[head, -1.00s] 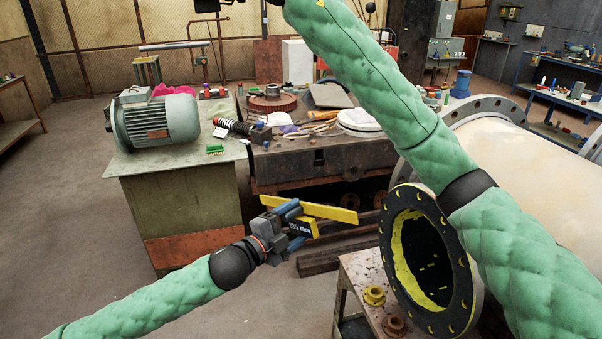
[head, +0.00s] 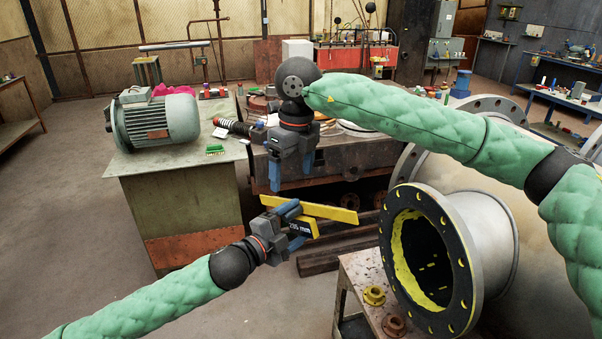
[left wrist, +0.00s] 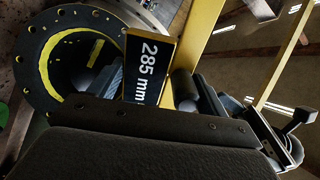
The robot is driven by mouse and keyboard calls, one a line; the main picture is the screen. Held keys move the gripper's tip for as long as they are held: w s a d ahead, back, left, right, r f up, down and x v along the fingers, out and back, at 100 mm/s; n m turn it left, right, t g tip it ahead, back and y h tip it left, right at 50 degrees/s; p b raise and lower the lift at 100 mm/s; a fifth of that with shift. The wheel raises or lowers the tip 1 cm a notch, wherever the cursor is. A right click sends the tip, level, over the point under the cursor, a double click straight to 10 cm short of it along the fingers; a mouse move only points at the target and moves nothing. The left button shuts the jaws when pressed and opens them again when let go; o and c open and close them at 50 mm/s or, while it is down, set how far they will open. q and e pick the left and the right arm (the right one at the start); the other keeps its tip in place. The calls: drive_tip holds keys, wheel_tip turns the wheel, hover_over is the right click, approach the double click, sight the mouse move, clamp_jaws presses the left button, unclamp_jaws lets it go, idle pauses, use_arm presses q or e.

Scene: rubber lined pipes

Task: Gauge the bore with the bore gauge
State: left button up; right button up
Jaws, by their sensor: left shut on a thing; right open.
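The yellow bore gauge (head: 325,212) is a flat bar with a black label; the label reads "285 mm" in the left wrist view (left wrist: 152,68). My left gripper (head: 296,222) is shut on the gauge and holds it in the air, left of the pipe. The flanged pipe (head: 470,225) lies at the right; its bore (head: 425,258) faces left, with a dark flange ring, bolt holes and yellow marks inside. The flange also shows in the left wrist view (left wrist: 45,60). My right gripper (head: 292,178) is open and empty, pointing down above and behind the gauge.
A workbench (head: 180,195) carries a green motor (head: 155,120). A cluttered table is behind the right gripper.

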sight(301, 219)
drive_tip(key=shift+h, duration=0.4)
drive_tip(key=f, duration=0.4)
drive_tip(key=d+f, duration=0.1)
drive_tip(key=f, duration=0.8)
drive_tip(key=shift+w+d, duration=0.2)
drive_tip(key=shift+d, duration=0.15)
drive_tip(key=c, duration=0.8)
use_arm(q)
drive_tip(key=o, duration=1.2)
use_arm(e)
drive_tip(key=shift+c, duration=0.6)
